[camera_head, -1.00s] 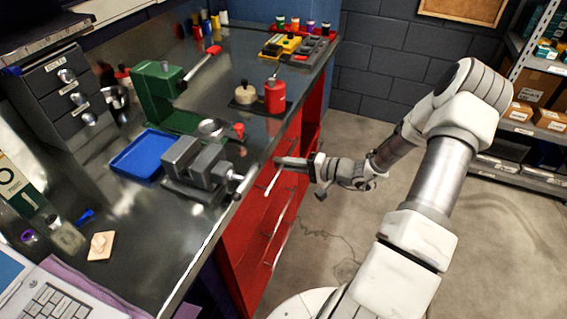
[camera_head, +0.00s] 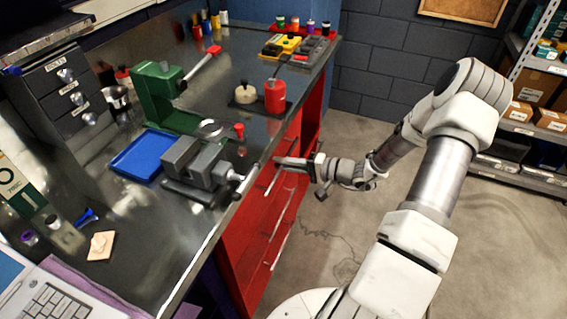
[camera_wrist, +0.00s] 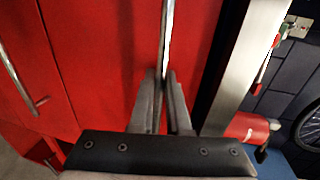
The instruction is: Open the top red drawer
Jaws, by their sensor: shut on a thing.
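The red drawer cabinet (camera_head: 242,243) is under the bench top, with long silver bar handles on its fronts. The top red drawer (camera_wrist: 110,50) looks closed, its front upright under the bench edge. Its silver handle (camera_wrist: 168,30) runs between my fingers in the wrist view. My gripper (camera_head: 282,161) is at the upper part of the cabinet front, just below the bench edge. In the wrist view my gripper (camera_wrist: 164,80) is shut on this handle.
A lower drawer handle (camera_wrist: 18,75) shows at left in the wrist view. A grey vise (camera_head: 200,170) and a red canister (camera_head: 275,97) stand near the bench edge (camera_head: 215,235). The floor (camera_head: 335,225) before the cabinet is clear; shelves stand at right.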

